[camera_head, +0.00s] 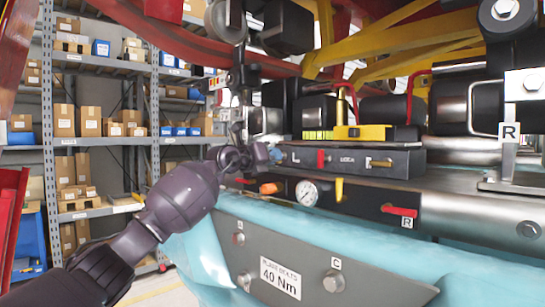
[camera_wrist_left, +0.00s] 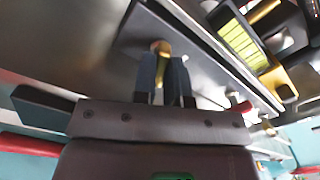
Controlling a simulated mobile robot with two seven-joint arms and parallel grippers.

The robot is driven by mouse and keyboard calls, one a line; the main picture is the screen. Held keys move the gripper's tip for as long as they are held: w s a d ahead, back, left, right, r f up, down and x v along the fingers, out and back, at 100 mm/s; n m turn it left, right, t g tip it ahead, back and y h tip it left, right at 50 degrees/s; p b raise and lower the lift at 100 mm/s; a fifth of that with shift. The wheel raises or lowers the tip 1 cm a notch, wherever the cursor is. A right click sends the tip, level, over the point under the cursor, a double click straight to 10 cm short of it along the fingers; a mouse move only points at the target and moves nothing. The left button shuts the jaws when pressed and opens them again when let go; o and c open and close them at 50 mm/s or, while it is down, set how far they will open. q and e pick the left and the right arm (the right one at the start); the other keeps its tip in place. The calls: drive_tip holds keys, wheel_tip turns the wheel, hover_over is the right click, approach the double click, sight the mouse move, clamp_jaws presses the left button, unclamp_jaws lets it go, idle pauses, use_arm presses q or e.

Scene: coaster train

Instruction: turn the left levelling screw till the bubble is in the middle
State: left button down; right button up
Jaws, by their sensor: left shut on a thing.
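My left gripper (camera_head: 272,154) is at the left end of a dark block (camera_head: 408,160) marked L and LOCK. In the left wrist view, my left gripper (camera_wrist_left: 165,72) has its two fingers shut on the brass-coloured head of the left levelling screw (camera_wrist_left: 160,46). In the head view the screw is hidden by the gripper. A yellow level (camera_head: 362,132) lies on top of the block. Its yellow-green vial (camera_wrist_left: 238,40) with dark lines shows in the left wrist view. I cannot make out where the bubble is. My right gripper is not in view.
Below the block are a round gauge (camera_head: 307,193), an orange knob (camera_head: 270,188), a yellow handle (camera_head: 339,190) and a red handle (camera_head: 399,211). A grey plate (camera_head: 320,262) marked 40 Nm is in front, over light-blue sheeting. Shelves with boxes (camera_head: 65,120) stand behind at left.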

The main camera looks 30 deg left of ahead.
use_arm(q)
drive_tip(key=shift+f+n, duration=0.1)
drive_tip(key=shift+n, duration=0.3)
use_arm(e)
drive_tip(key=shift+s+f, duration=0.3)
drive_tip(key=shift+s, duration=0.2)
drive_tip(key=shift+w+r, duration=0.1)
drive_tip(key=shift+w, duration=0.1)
use_arm(q)
drive_tip(key=c, duration=1.2)
unclamp_jaws()
drive_tip(key=shift+o, duration=0.2)
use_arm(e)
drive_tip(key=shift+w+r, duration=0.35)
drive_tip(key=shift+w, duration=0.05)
use_arm(q)
drive_tip(key=shift+s, duration=0.1)
drive_tip(key=b+v, duration=0.2)
drive_tip(key=v, duration=0.8)
drive_tip(key=shift+s, duration=0.3)
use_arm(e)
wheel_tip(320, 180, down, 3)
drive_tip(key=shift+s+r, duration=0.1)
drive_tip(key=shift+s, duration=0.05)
